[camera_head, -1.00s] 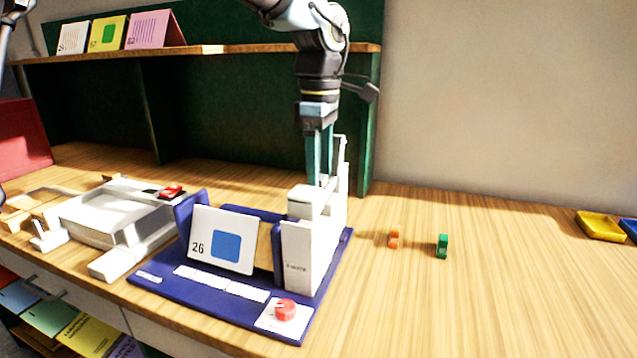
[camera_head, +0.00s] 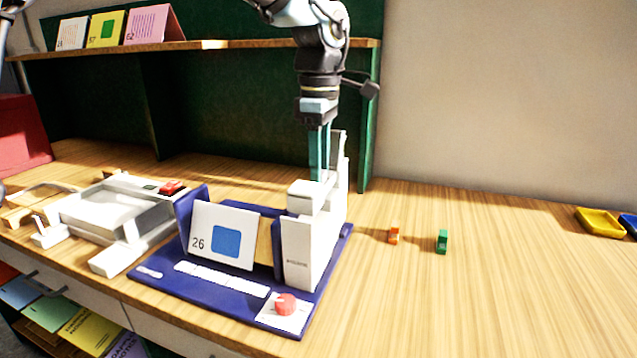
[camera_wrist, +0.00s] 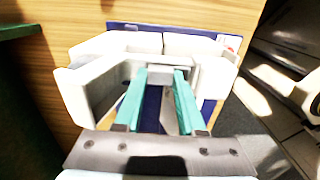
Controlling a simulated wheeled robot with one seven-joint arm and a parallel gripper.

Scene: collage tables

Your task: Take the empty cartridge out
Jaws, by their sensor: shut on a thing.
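A blue-based device (camera_head: 222,298) stands on the table with a white upright housing (camera_head: 301,254) at its right end. My gripper (camera_head: 319,177) points down into the top of this housing, behind its front block. In the wrist view the teal fingertips (camera_wrist: 161,72) are shut on a pale part (camera_wrist: 157,73) between the housing's white walls. I cannot tell whether this part is the empty cartridge; most of it is hidden. A small orange piece (camera_head: 394,235) and a small green piece (camera_head: 441,242) stand apart on the table to the right.
A card marked 26 (camera_head: 222,237) leans on the device, and a red knob (camera_head: 285,304) sits at its front. A white machine (camera_head: 112,217) stands left. Behind is a green-backed shelf (camera_head: 200,45) with cards. Yellow (camera_head: 601,222) and blue trays lie far right; the right tabletop is mostly clear.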

